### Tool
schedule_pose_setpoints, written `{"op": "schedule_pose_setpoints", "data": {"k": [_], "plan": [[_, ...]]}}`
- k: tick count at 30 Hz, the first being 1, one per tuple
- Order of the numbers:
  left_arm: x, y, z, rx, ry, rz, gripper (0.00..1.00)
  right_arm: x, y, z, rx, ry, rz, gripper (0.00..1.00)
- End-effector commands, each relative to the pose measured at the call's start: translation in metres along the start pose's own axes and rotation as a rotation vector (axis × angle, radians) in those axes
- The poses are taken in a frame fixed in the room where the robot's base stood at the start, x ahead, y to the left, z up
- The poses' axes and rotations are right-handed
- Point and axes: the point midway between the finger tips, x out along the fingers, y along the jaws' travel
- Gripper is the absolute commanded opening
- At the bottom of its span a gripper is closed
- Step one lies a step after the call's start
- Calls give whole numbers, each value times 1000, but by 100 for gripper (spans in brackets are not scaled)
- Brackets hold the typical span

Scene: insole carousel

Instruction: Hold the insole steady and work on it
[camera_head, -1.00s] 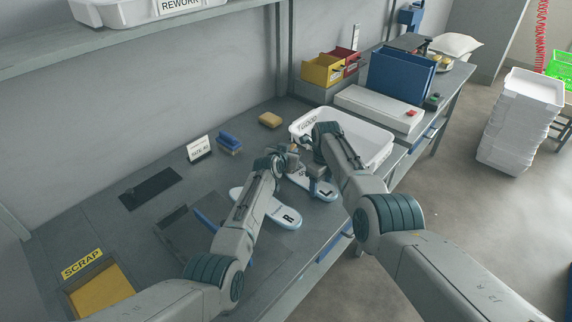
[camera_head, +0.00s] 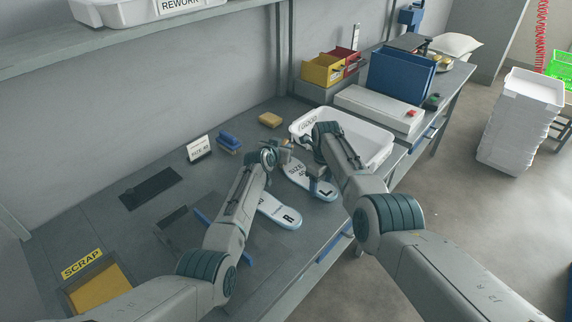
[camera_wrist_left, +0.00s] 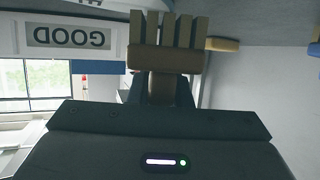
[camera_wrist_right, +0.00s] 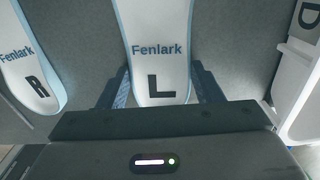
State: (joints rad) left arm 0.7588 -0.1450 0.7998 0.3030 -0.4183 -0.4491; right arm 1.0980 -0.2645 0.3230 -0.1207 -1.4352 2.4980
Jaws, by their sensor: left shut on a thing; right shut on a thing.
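The left-foot insole, marked L (camera_head: 325,189), lies flat on the bench and its "SIZE" print shows. In the right wrist view the same insole (camera_wrist_right: 160,55) has its heel between the fingers of my right gripper (camera_wrist_right: 160,92), which is shut on it. My left gripper (camera_head: 283,154) is raised above the far part of this insole. It is shut on a brush-like tool (camera_wrist_left: 165,58) with a brown block and several tan tufts, seen in the left wrist view. The R insole (camera_head: 285,213) lies to the left, partly hidden by my left arm.
The white GOOD bin (camera_head: 372,148) stands just right of the L insole. A yellow sponge (camera_head: 270,120), a blue brush (camera_head: 228,141) and a size card (camera_head: 199,148) stand behind. The SCRAP opening (camera_head: 98,288) is at front left.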

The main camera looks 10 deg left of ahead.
Motion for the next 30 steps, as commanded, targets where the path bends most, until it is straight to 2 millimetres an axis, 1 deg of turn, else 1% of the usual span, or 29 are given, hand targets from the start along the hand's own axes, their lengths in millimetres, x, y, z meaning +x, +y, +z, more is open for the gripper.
{"op": "schedule_pose_setpoints", "data": {"k": [1,15,19,30], "plan": [[-2,0,-6,1,4,-1,0,0,0,0,0,0,0,38],[-20,0,-48,0,3,-1,0,0,0,0,0,0,1,38],[-21,0,-52,0,1,-1,0,0,0,0,0,0,1,38],[-21,0,-52,0,1,-1,0,0,0,0,0,0,1,38]]}}
